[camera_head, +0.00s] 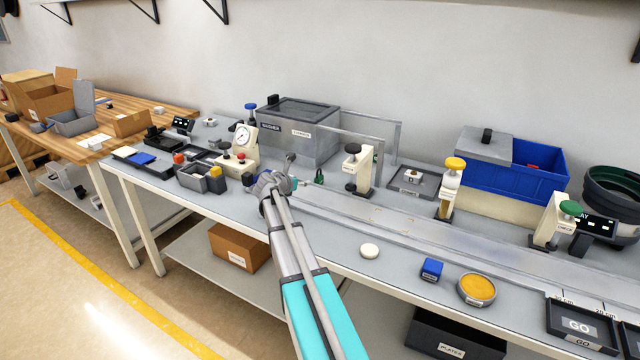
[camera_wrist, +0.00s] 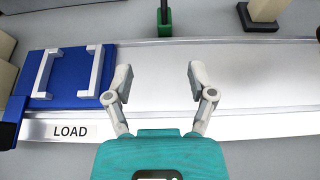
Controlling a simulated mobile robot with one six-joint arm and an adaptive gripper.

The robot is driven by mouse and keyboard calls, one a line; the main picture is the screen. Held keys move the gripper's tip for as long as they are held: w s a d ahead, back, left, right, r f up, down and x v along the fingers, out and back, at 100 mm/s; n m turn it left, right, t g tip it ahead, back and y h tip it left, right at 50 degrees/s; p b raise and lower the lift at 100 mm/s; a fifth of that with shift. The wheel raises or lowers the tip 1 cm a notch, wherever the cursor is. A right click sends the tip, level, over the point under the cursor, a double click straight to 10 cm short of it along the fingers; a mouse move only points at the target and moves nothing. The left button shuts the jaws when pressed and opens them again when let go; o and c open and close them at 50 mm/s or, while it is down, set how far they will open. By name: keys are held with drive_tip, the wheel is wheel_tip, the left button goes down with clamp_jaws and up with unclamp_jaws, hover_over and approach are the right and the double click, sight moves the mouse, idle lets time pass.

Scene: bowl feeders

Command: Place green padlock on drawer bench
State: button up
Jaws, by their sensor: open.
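The green padlock (camera_head: 319,177) stands on the grey bench, just beyond my gripper (camera_head: 311,183). In the wrist view a green body with a dark upright bar, apparently the padlock (camera_wrist: 164,22), is at the top centre, cut off by the frame edge. My gripper (camera_wrist: 160,78) is open and empty, over a metal track (camera_wrist: 240,80), with its fingers pointing towards the padlock but apart from it. I see no drawers on any bench, so I cannot tell which is the drawer bench.
A blue plate (camera_wrist: 70,72) with white handles lies beside the LOAD label. A cream post (camera_head: 357,170) stands right of the padlock, and a grey washer box (camera_head: 300,130) stands behind. A wooden bench (camera_head: 165,107) with cartons is at the far left.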

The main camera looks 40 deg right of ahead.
sight(316, 177)
drive_tip(key=shift+d, duration=0.15)
drive_tip(key=b+x, duration=0.3)
drive_tip(key=x, duration=0.5)
drive_tip(key=shift+f, duration=0.1)
drive_tip(key=shift+d, duration=0.25)
drive_tip(key=shift+b+x, duration=1.05)
drive_tip(key=shift+x, duration=1.55)
drive_tip(key=shift+s, duration=0.1)
clamp_jaws()
